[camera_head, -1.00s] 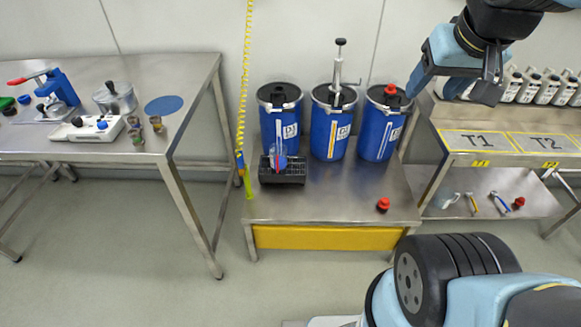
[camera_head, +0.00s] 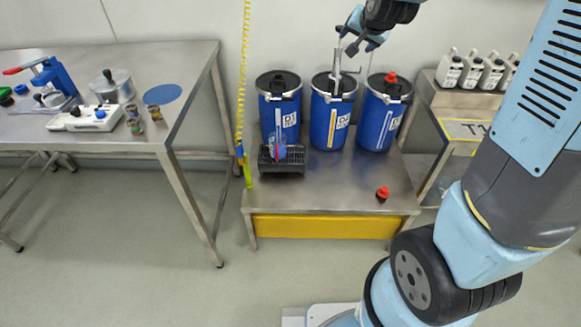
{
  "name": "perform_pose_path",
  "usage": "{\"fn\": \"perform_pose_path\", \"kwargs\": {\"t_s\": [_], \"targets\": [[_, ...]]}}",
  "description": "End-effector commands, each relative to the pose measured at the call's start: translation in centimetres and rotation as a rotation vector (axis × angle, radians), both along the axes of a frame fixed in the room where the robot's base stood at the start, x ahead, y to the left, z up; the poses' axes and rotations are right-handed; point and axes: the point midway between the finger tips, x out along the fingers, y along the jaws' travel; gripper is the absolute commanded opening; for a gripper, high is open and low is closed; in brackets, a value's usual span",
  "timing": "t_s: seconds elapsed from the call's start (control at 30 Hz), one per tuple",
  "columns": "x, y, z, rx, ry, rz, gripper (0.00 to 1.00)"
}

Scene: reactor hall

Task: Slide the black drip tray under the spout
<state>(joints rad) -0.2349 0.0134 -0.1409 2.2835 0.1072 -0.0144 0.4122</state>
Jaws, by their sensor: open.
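The black drip tray (camera_head: 292,164) has a slotted top and sits on the low steel stand in front of the left blue drum. A small blue item with red on it (camera_head: 277,149) stands at the tray. A grey metal pump (camera_head: 338,66) rises from the lid of the middle drum (camera_head: 331,113). Its short side spout (camera_head: 353,71) points right, above the drums and apart from the tray. My gripper (camera_head: 354,44) is open at the top of the pump. The pump's black knob is hard to make out there; I cannot tell whether the fingers touch the pump.
The left drum (camera_head: 280,112) and right drum (camera_head: 382,115) flank the middle one. A red cap (camera_head: 382,193) lies on the stand's front right (camera_head: 330,188). A yellow coiled hose (camera_head: 241,80) hangs left of the stand. My arm covers much of the right side.

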Motion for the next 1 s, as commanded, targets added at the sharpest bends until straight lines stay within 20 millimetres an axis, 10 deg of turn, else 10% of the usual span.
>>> {"fn": "perform_pose_path", "kwargs": {"t_s": [0.5, 1.0], "targets": [[11.9, 6.7, -12.8, 0.265, -0.154, -0.078, 0.72], [16.1, 12.6, -28.3, 0.555, -0.274, -0.106, 0.72]]}}
